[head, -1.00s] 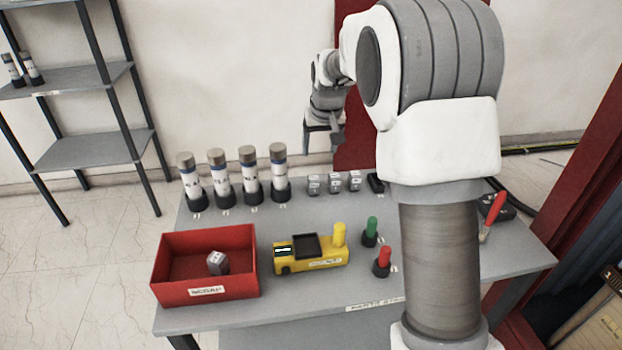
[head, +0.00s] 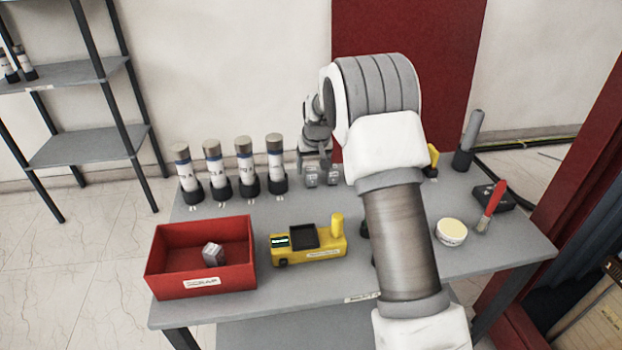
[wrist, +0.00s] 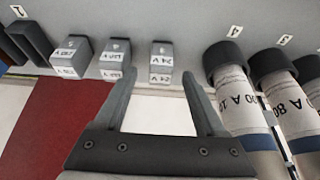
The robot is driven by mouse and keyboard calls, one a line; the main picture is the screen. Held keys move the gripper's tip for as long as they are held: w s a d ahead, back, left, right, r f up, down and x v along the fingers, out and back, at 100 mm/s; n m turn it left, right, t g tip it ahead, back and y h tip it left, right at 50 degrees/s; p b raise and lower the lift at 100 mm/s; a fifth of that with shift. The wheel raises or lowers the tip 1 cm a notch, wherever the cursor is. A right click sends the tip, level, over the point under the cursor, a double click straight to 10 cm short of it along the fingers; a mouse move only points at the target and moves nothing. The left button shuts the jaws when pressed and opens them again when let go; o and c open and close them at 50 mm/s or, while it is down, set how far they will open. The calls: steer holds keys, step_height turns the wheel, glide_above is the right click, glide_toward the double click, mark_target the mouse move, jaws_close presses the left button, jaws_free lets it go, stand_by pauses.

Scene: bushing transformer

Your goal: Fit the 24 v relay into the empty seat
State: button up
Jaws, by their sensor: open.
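The 24 V relay (wrist: 161,57) is a small grey block with white labels, at the right of a row of three relays in the wrist view. In the head view it is the leftmost relay (head: 312,178). My gripper (wrist: 158,76) is open and empty, its two fingers pointing at the 24 V relay, with the tips on either side of it in the picture. I cannot tell how far apart they are in depth. In the head view my gripper (head: 314,158) is just above the relay. A black slotted holder (wrist: 29,41), perhaps the empty seat, is left of the relays; my arm hides it in the head view.
Two other relays, 110 V (wrist: 116,58) and 230 V (wrist: 73,55), stand beside it. Several tall labelled cylinders (head: 243,165) stand close by. A red bin (head: 200,285) holding a grey block and a yellow tester (head: 322,248) sit in front.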

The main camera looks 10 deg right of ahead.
mark_target(311, 169)
steer(key=shift+x, duration=1.55)
steer(key=shift+w+r, duration=0.1)
steer(key=shift+c, duration=0.3)
jaws_close()
